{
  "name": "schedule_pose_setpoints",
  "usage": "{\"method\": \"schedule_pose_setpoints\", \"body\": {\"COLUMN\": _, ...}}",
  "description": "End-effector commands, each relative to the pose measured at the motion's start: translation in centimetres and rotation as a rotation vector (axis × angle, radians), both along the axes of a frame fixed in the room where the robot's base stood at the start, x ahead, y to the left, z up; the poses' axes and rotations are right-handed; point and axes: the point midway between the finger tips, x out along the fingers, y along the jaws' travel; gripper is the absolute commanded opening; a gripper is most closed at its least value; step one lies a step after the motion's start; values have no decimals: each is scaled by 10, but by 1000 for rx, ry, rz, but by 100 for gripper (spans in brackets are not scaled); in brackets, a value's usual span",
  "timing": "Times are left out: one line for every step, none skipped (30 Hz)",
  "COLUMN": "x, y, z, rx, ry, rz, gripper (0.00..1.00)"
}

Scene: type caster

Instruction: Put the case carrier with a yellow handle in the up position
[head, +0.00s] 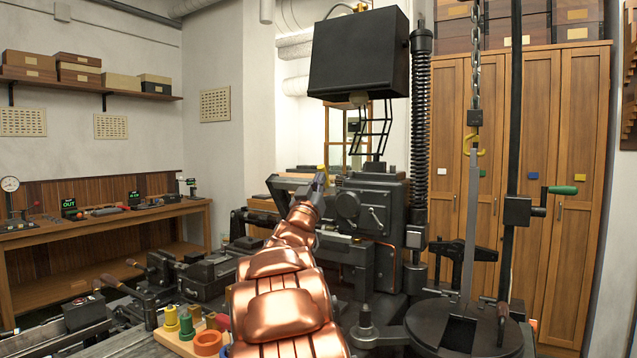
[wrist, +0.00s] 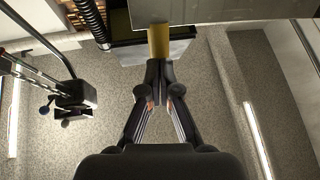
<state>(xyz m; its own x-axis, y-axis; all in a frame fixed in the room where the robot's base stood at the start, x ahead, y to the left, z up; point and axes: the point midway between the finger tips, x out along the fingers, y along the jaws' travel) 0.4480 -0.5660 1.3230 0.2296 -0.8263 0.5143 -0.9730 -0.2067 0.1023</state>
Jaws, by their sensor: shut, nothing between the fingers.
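The yellow handle (wrist: 158,42) shows in the wrist view just past my fingertips, with a dark part of the machine behind it. My gripper (wrist: 158,64) is shut with its fingertips together and nothing between them. The tips lie at the handle's near end; I cannot tell whether they touch it. In the head view my gripper (head: 320,183) reaches the front of the dark casting machine (head: 372,208), and a small bit of the yellow handle (head: 326,170) shows just beyond it. The case carrier itself is mostly hidden behind my arm and gripper.
A black box (head: 358,55) hangs above the machine. A workbench (head: 100,228) lines the left wall.

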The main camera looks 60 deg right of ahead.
Motion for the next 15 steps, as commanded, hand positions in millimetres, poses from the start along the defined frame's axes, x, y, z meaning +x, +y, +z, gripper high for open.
{"method": "schedule_pose_setpoints", "body": {"x": 0, "y": -2, "z": 6, "rx": 7, "ry": -1, "rz": -1, "gripper": 0}}
{"method": "schedule_pose_setpoints", "body": {"x": 0, "y": -4, "z": 8, "rx": 13, "ry": -1, "rz": 0, "gripper": 0}}
{"method": "schedule_pose_setpoints", "body": {"x": 0, "y": -6, "z": 11, "rx": 22, "ry": -2, "rz": 1, "gripper": 0}}
{"method": "schedule_pose_setpoints", "body": {"x": 1, "y": -8, "z": 13, "rx": 30, "ry": -1, "rz": 0, "gripper": 0}}
{"method": "schedule_pose_setpoints", "body": {"x": 1, "y": -10, "z": 15, "rx": 38, "ry": 0, "rz": 0, "gripper": 0}}
{"method": "schedule_pose_setpoints", "body": {"x": 2, "y": -13, "z": 17, "rx": 49, "ry": 1, "rz": 1, "gripper": 0}}
{"method": "schedule_pose_setpoints", "body": {"x": 2, "y": -15, "z": 19, "rx": 57, "ry": 2, "rz": 1, "gripper": 0}}
{"method": "schedule_pose_setpoints", "body": {"x": 2, "y": -17, "z": 20, "rx": 65, "ry": 2, "rz": 2, "gripper": 0}}
{"method": "schedule_pose_setpoints", "body": {"x": 2, "y": -20, "z": 22, "rx": 77, "ry": 3, "rz": 1, "gripper": 0}}
{"method": "schedule_pose_setpoints", "body": {"x": 2, "y": -22, "z": 23, "rx": 85, "ry": 3, "rz": 2, "gripper": 0}}
{"method": "schedule_pose_setpoints", "body": {"x": 2, "y": -24, "z": 25, "rx": 92, "ry": 2, "rz": 1, "gripper": 0}}
{"method": "schedule_pose_setpoints", "body": {"x": 2, "y": -27, "z": 26, "rx": 102, "ry": 3, "rz": 1, "gripper": 0}}
{"method": "schedule_pose_setpoints", "body": {"x": 2, "y": -29, "z": 28, "rx": 110, "ry": 4, "rz": 0, "gripper": 0}}
{"method": "schedule_pose_setpoints", "body": {"x": 2, "y": -31, "z": 29, "rx": 117, "ry": 4, "rz": 1, "gripper": 0}}
{"method": "schedule_pose_setpoints", "body": {"x": 2, "y": -34, "z": 31, "rx": 127, "ry": 4, "rz": 1, "gripper": 0}}
